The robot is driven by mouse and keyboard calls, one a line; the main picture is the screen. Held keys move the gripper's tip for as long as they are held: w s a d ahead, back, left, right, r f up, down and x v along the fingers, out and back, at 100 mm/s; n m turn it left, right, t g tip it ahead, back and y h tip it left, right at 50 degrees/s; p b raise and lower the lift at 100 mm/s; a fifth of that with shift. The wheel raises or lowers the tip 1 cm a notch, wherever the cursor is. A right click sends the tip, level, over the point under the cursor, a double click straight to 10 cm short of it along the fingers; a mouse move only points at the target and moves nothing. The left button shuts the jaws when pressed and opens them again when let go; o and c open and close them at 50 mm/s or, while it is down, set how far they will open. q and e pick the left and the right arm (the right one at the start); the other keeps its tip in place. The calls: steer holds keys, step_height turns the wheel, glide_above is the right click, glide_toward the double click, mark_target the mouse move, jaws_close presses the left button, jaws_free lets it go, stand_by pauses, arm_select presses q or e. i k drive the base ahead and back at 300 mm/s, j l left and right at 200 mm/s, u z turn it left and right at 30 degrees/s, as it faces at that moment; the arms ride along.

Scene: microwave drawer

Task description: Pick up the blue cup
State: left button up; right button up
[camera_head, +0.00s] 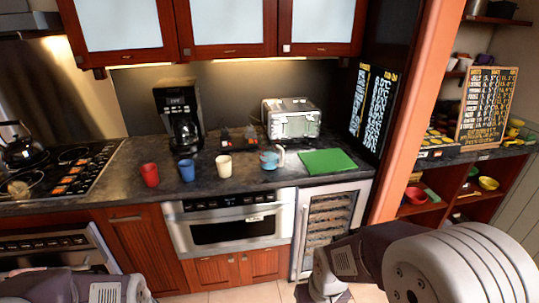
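A blue cup (187,170) stands upright on the dark counter, near its front edge, between a red cup (150,174) on its left and a cream mug (224,166) on its right. A light blue mug (268,160) with a pale handle stands further right. Links of my arms show at the bottom left and bottom right, below and in front of the counter. Neither gripper's fingers show, and nothing touches the blue cup.
A coffee maker (181,118) stands behind the blue cup. A toaster (291,118) and a green mat (327,162) are further right. A stove (60,172) is at the left. The microwave drawer (228,222) below the counter is shut. An orange post (420,110) rises at the right.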

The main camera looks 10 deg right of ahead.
mark_target(188, 171)
steer(key=i+j+z, duration=0.25)
steer(key=i+j, duration=0.25)
steer(key=i+j+z, duration=0.3)
steer(key=i+j, duration=0.15)
steer(key=j, duration=0.2)
